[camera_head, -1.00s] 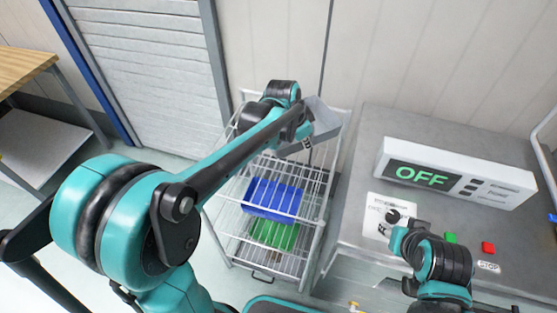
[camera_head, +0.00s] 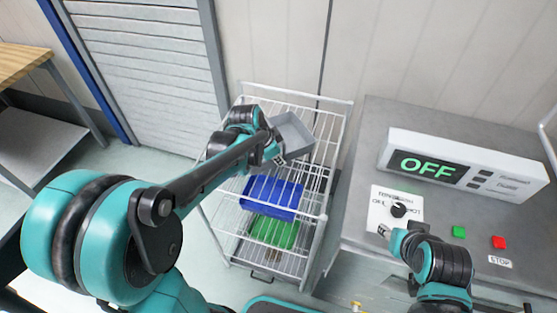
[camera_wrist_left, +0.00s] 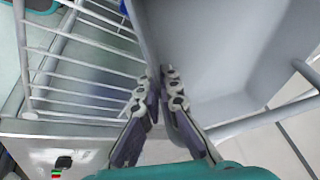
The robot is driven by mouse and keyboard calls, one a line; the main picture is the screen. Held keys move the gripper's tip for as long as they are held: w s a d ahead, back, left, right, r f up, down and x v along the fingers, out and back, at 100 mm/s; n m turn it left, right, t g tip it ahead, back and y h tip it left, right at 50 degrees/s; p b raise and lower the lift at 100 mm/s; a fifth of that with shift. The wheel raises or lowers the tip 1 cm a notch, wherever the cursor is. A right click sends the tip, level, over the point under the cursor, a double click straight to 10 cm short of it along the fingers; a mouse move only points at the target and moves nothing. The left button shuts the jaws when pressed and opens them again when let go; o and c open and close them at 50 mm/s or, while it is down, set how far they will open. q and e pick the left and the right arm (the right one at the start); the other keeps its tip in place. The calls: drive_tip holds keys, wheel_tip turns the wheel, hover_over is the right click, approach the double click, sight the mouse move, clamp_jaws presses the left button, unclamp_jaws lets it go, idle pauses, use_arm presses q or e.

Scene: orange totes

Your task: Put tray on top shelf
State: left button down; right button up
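A grey tray (camera_head: 293,131) is at the top wire shelf of a white rack (camera_head: 335,152) in the head view. I cannot tell whether its base touches the shelf wires. My left gripper (camera_head: 278,157) is at the tray's near left side. In the left wrist view the two fingers (camera_wrist_left: 164,88) are closed at the edge of the tray wall (camera_wrist_left: 200,65), pinching it. My right gripper (camera_head: 385,231) is by the control panel at the right; its fingers are too small to read.
A blue tray (camera_head: 272,196) and a green tray (camera_head: 273,232) sit on lower shelves. A grey machine counter (camera_head: 375,150) with an OFF display (camera_head: 425,168) and a knob panel (camera_head: 397,208) stands right of the rack. A wooden table (camera_head: 22,62) is at far left.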

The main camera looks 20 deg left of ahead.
use_arm(q)
drive_tip(key=shift+f, duration=0.2)
use_arm(e)
drive_tip(key=shift+f, duration=0.15)
use_arm(q)
drive_tip(key=c, duration=1.7)
unclamp_jaws()
drive_tip(key=shift+r, duration=0.1)
drive_tip(key=shift+r, duration=0.1)
drive_tip(key=shift+r, duration=0.3)
use_arm(e)
drive_tip(key=shift+r, duration=0.3)
use_arm(q)
drive_tip(key=p+v, duration=0.5)
drive_tip(key=v, duration=0.6)
drive_tip(key=shift+s+d+f+n+t+y, duration=0.15)
drive_tip(key=shift+s+n+t+y, duration=0.3)
drive_tip(key=shift+s+n, duration=1.55)
drive_tip(key=shift+s+a+f+n+t+y, duration=0.1)
drive_tip(key=shift+s+f+n+t+y, duration=0.35)
drive_tip(key=shift+s+n, duration=1.5)
drive_tip(key=shift+s+d+r+n+t+y, duration=0.15)
drive_tip(key=shift+s+n+t, duration=0.65)
drive_tip(key=shift+s, duration=2.25)
use_arm(e)
drive_tip(key=shift+r, duration=2.2)
